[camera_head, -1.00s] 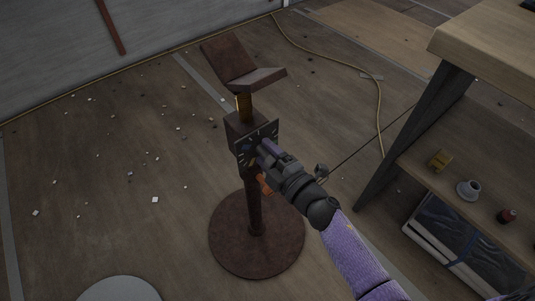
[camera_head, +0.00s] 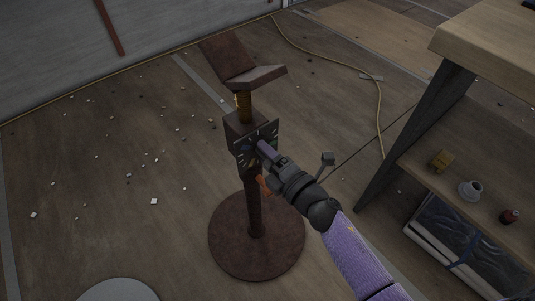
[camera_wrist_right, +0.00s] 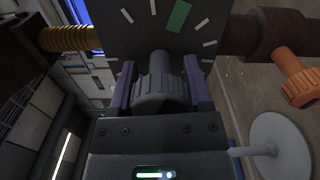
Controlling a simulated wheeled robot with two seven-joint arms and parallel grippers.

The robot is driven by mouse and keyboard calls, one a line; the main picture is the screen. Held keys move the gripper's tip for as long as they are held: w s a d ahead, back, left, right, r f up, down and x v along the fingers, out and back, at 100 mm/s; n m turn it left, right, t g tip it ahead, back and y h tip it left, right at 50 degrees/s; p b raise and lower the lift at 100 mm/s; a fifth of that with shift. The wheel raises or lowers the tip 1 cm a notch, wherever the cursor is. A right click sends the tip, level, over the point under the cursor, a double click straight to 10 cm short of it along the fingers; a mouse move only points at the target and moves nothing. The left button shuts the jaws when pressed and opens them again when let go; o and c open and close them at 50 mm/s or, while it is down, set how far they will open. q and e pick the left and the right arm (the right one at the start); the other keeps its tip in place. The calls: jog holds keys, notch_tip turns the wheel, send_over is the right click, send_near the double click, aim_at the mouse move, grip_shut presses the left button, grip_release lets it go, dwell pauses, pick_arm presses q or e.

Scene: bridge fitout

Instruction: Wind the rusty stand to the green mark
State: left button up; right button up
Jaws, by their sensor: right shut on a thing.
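The rusty stand (camera_head: 254,205) stands upright on a round base, with a V-shaped rest (camera_head: 243,72) on top. A short brass threaded screw (camera_head: 243,105) shows below the rest and also in the wrist view (camera_wrist_right: 68,38). A dark dial plate (camera_wrist_right: 138,38) with white ticks carries the green mark (camera_wrist_right: 179,17). My right gripper (camera_head: 262,147) is at the dial. In the wrist view its purple fingers (camera_wrist_right: 160,88) are shut on a grey ribbed knob (camera_wrist_right: 160,78), in front of the plate. Any pointer is hidden or cannot be made out. My left gripper is out of view.
An orange clamp knob (camera_wrist_right: 297,77) sits on the stand's post. A wooden workbench (camera_head: 490,45) with a lower shelf of small items stands at the right. A yellow cable (camera_head: 377,95) lies on the floor behind. Small debris litters the open floor at left.

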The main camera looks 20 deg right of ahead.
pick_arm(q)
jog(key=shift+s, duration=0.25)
pick_arm(e)
jog(key=o, duration=1.3)
jog(key=shift+s+d, duration=0.1)
jog(key=shift+s, duration=0.15)
pick_arm(q)
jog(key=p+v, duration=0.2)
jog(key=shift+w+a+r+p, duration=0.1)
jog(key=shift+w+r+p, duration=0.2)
jog(key=shift+p, duration=0.1)
pick_arm(e)
jog(key=v, duration=0.9)
jog(key=shift+s, duration=0.2)
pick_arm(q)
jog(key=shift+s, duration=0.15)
